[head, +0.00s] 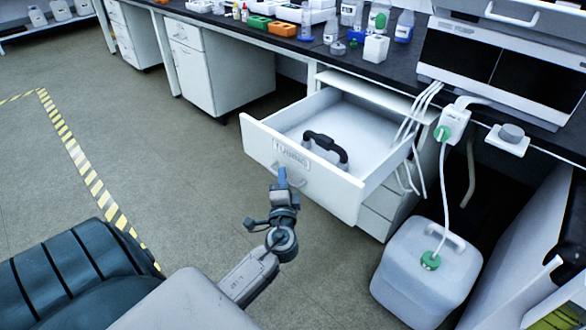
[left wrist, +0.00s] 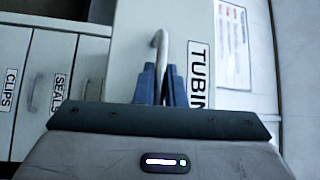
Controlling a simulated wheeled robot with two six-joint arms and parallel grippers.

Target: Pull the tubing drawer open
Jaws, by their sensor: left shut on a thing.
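The tubing drawer (head: 338,196), white and labelled TUBING, stands pulled well out from under the bench in the head view. Its front also shows in the left wrist view (left wrist: 138,35). My left gripper (head: 283,178) is at the drawer front, below the label. In the left wrist view its blue fingers (left wrist: 161,88) are shut on the curved metal drawer handle (left wrist: 161,45). A dark, arched object (head: 325,147) sits inside the drawer. My right gripper is out of view.
A white jug (head: 425,275) with a green cap and tubing stands on the floor right of the drawer. The black bench (head: 400,69) carries bottles and racks. Drawers labelled CLIPS (left wrist: 10,90) and SEALS (left wrist: 58,93) are shut. Open floor (head: 140,140) lies left.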

